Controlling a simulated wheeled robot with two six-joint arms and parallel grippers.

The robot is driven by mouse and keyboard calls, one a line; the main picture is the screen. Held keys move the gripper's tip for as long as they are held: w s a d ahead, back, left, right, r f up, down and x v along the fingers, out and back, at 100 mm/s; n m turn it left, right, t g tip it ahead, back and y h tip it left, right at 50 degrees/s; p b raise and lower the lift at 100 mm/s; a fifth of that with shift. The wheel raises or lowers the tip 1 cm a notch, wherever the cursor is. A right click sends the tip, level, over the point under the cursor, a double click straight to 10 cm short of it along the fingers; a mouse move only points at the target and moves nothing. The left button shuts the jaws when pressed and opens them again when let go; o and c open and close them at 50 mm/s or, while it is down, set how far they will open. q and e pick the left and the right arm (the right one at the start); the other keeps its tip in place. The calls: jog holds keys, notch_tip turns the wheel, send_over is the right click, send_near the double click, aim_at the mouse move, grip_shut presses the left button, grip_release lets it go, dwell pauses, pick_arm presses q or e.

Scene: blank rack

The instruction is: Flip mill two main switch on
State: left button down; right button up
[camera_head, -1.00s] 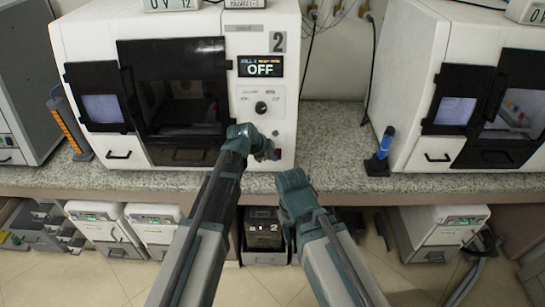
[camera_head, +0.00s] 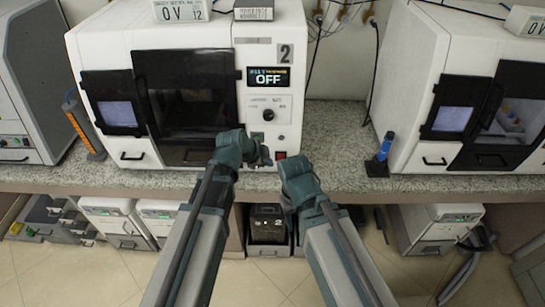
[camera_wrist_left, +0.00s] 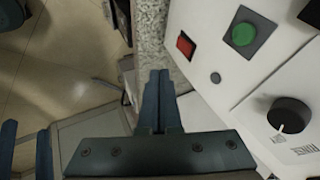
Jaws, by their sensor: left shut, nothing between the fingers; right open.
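Mill two (camera_head: 262,48) is the white machine marked 2, and its display (camera_head: 269,77) reads OFF. Its red main switch (camera_head: 281,155) is low on the front panel; it also shows in the left wrist view (camera_wrist_left: 185,45), beside a green button (camera_wrist_left: 243,34). I cannot tell the switch's position. My left gripper (camera_head: 263,158) is in front of the lower panel, just left of the switch and apart from it. Its fingers (camera_wrist_left: 160,75) are shut and empty. My right gripper (camera_head: 292,163) is open and empty, below and right of the switch; its fingertips are hard to see.
A black knob (camera_head: 268,116) sits above the switch; it also shows in the left wrist view (camera_wrist_left: 289,115). A blue tool in a dark stand (camera_head: 377,165) is on the granite counter (camera_head: 335,150) at right. Another white machine (camera_head: 450,60) stands farther right.

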pick_arm(q)
jog(key=shift+s+a+r, duration=0.1)
jog(key=shift+r, duration=0.05)
pick_arm(e)
jog(key=shift+r, duration=0.15)
jog(key=shift+c, duration=0.2)
